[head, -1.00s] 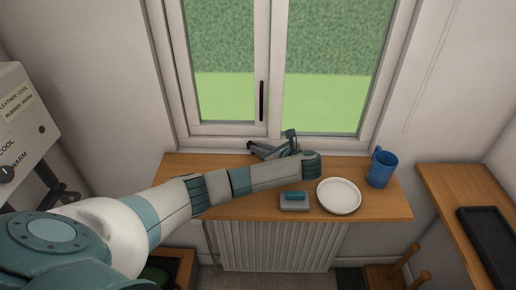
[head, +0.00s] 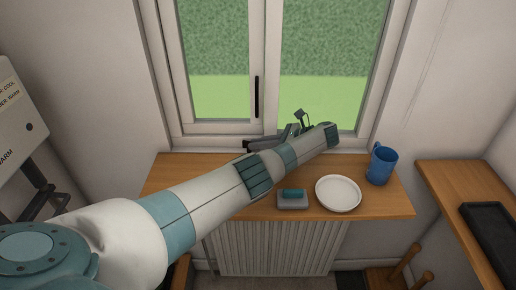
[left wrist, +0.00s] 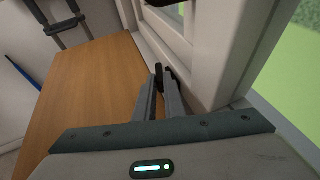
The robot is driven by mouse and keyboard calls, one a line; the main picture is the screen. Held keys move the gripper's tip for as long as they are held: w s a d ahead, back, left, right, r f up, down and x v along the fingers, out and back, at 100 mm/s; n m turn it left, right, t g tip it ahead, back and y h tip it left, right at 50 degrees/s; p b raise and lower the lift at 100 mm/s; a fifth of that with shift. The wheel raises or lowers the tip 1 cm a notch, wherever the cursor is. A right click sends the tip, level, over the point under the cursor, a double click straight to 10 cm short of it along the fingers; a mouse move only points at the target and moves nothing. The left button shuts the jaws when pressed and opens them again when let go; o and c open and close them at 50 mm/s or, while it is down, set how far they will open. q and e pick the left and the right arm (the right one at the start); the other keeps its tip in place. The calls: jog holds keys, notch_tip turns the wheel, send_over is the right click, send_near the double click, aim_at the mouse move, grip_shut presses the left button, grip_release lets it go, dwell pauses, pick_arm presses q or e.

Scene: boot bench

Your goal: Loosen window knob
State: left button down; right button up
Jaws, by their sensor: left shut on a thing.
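The window knob is a small dark piece (left wrist: 159,72) at the window frame in the left wrist view. My left gripper (left wrist: 161,82) is shut on it, and the fingers cover part of it. In the head view my left gripper (head: 250,146) is low at the bottom of the window frame (head: 215,128), just above the back edge of the wooden shelf. The knob cannot be told apart from the dark fingertips there. A long dark handle (head: 257,97) stands upright on the middle window post, above the gripper and apart from it. My right gripper is not in view.
On the shelf (head: 225,207) are a grey block with a teal top (head: 293,199), a white plate (head: 338,194) and a blue mug (head: 382,164). My left forearm passes over the shelf's left part. A side bench with a black tray (head: 490,232) is at right.

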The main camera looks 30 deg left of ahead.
pick_arm(q)
jog(key=shift+w+n+g, duration=0.1)
jog(key=shift+n+g, duration=0.2)
jog(key=shift+g, duration=0.1)
jog(key=c, duration=1.8)
grip_release()
jog(key=shift+r, duration=0.1)
jog(key=shift+c, duration=0.2)
jog(key=shift+r, duration=0.1)
jog(key=shift+r, duration=0.15)
